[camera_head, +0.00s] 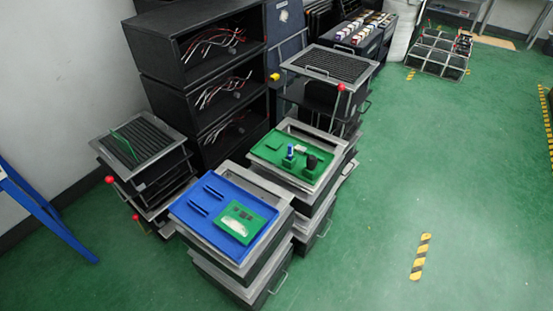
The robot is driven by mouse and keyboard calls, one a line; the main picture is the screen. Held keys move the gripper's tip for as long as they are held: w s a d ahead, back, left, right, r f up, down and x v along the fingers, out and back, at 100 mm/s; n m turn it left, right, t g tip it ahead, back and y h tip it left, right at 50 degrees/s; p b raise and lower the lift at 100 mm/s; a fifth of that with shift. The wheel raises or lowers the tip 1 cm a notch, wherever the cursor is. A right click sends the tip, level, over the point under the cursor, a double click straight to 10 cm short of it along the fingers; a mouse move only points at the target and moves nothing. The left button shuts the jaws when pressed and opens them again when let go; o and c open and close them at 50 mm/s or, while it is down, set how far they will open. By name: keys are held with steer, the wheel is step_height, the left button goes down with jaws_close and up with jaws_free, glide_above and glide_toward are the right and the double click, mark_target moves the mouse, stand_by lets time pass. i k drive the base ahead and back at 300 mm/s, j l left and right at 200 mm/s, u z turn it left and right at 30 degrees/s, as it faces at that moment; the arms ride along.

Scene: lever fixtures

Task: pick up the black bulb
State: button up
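A small dark upright object, which looks like the black bulb (311,162), stands near the right edge of a green panel (270,151). The panel lies on top of a grey-framed fixture (328,148) in the middle of the view. A blue and white piece (290,152) stands to the left of the dark object, with a small pale block (301,149) behind. The dark object's fine shape is too small to tell. My gripper is not in view.
A second fixture with a blue panel (203,218) and a green board (240,221) stands in front. Black shelves (208,85) with wires stand behind. Open green floor (450,190) lies to the right.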

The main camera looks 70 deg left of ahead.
mark_target(312, 160)
steer(key=i+j+u, duration=0.2)
steer(key=i+u, duration=0.95)
steer(key=i+l+u, duration=0.2)
steer(key=i+u, duration=0.35)
steer(key=u, duration=0.35)
steer(key=i+l+u, duration=0.1)
steer(key=u, duration=0.4)
steer(key=i+l+u, duration=0.15)
steer(key=u, duration=0.3)
steer(key=i+l+u, duration=0.15)
steer(key=u, duration=0.35)
steer(key=l+u, duration=0.2)
steer(key=u, duration=0.3)
steer(key=i+l+u, duration=0.1)
steer(key=u, duration=0.35)
steer(key=i+l+u, duration=0.15)
steer(key=u, duration=0.3)
steer(key=i+l+u, duration=0.1)
steer(key=l+u, duration=0.15)
steer(key=u, duration=0.2)
steer(key=l+u, duration=0.2)
steer(key=u, duration=0.25)
steer(key=i, duration=0.05)
